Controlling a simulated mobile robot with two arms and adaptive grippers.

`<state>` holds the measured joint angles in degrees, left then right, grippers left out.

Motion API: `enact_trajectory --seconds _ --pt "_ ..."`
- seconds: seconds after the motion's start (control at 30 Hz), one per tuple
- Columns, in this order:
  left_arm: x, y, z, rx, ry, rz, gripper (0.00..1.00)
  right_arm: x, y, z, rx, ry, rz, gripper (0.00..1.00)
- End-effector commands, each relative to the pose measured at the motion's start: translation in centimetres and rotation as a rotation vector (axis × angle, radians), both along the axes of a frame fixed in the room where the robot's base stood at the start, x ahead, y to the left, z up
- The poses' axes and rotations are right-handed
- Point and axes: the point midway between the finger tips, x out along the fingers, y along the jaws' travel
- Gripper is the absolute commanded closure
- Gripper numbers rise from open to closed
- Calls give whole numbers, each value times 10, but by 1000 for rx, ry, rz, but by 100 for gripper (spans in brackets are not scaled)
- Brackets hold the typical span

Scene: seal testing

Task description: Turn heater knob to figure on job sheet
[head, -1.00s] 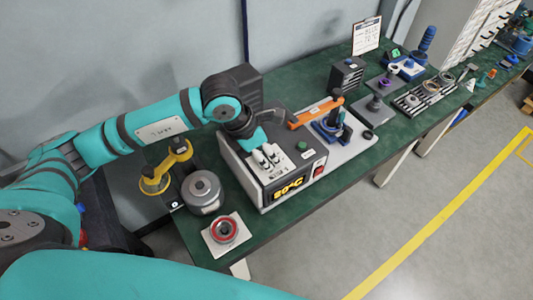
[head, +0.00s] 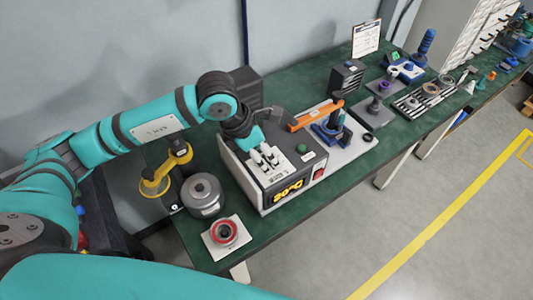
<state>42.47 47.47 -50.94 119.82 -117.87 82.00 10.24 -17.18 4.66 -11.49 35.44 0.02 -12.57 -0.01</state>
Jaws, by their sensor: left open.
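The heater (head: 240,175) is a grey box with a black front panel near the front of the green bench. Its amber display (head: 287,190) is not clearly legible now. A green button (head: 302,148) sits on its top and a red switch (head: 319,173) on its front. My left gripper (head: 268,162) is over the heater's top, pointing down, with its pale fingers apart. I cannot make out the knob; the gripper may hide it. The job sheet (head: 366,38) stands on a clipboard at the back of the bench, its figures too small to read. My right gripper is out of view.
Bench front (head: 350,180) is clear.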

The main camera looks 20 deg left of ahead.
Motion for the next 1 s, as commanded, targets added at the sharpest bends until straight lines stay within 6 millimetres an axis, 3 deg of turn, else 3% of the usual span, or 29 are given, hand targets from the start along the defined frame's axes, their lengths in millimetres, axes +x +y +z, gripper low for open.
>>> enact_trajectory --seconds 0.3,0.5,1.0 --pt "-14 21 63 1 -7 0 42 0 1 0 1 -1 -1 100" --pt "-21 30 91 -1 -5 1 42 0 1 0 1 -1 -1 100" --pt "-24 33 99 -1 -1 0 42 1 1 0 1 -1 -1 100"
